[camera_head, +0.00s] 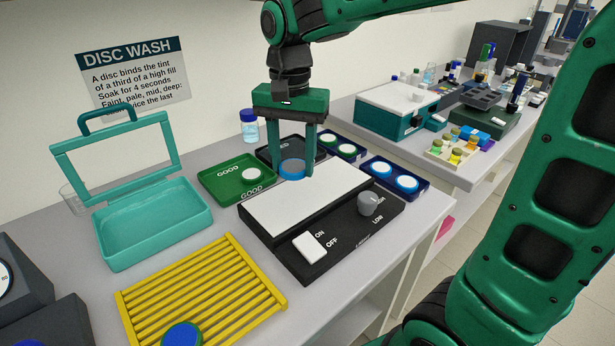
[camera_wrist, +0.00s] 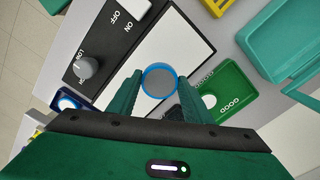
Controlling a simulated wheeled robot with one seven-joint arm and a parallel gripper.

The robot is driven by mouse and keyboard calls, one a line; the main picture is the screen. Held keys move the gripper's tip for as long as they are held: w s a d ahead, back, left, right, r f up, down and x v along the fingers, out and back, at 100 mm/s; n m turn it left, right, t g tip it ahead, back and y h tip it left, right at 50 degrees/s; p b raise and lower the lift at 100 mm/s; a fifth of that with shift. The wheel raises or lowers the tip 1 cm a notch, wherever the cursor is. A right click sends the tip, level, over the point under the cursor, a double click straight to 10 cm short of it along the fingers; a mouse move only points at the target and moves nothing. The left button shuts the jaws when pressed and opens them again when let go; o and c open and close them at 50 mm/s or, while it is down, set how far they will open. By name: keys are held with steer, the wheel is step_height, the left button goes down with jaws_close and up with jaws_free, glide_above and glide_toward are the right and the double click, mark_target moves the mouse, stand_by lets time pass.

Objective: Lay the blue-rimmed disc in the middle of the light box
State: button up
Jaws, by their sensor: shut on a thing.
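The blue-rimmed disc (camera_head: 292,168) has a grey face and is between the fingers of my gripper (camera_head: 293,174). My gripper is shut on it, over or near the far end of the light box. The disc shows whole in the wrist view (camera_wrist: 159,81), between the fingertips (camera_wrist: 160,86), against the white panel. The light box (camera_head: 300,205) is black with a bare white top panel, a white ON/OFF switch and a grey knob. The panel also shows in the wrist view (camera_wrist: 193,38). I cannot tell how far above the panel the disc is.
A green GOOD tray (camera_head: 222,183) with a white disc and a dark tray (camera_head: 268,155) lie beyond the box. Dark blue holders (camera_head: 397,193) with white discs stand to the right.

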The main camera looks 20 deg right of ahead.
glide_above(309, 190)
step_height(309, 190, down, 3)
steer(key=shift+r, duration=0.15)
steer(key=shift+f, duration=2.05)
steer(key=shift+f, duration=0.1)
steer(key=o, duration=1)
step_height(309, 190, up, 12)
steer(key=shift+n, duration=0.6)
steer(key=s+d+f, duration=0.4)
steer(key=s+d, duration=0.2)
steer(key=s, duration=0.1)
steer(key=s+d+f, duration=0.4)
steer(key=s+d, duration=0.1)
steer(key=s, duration=0.3)
steer(key=s+d+f, duration=0.4)
steer(key=s+d, duration=0.2)
steer(key=s, duration=0.2)
steer(key=shift+d+f, duration=0.35)
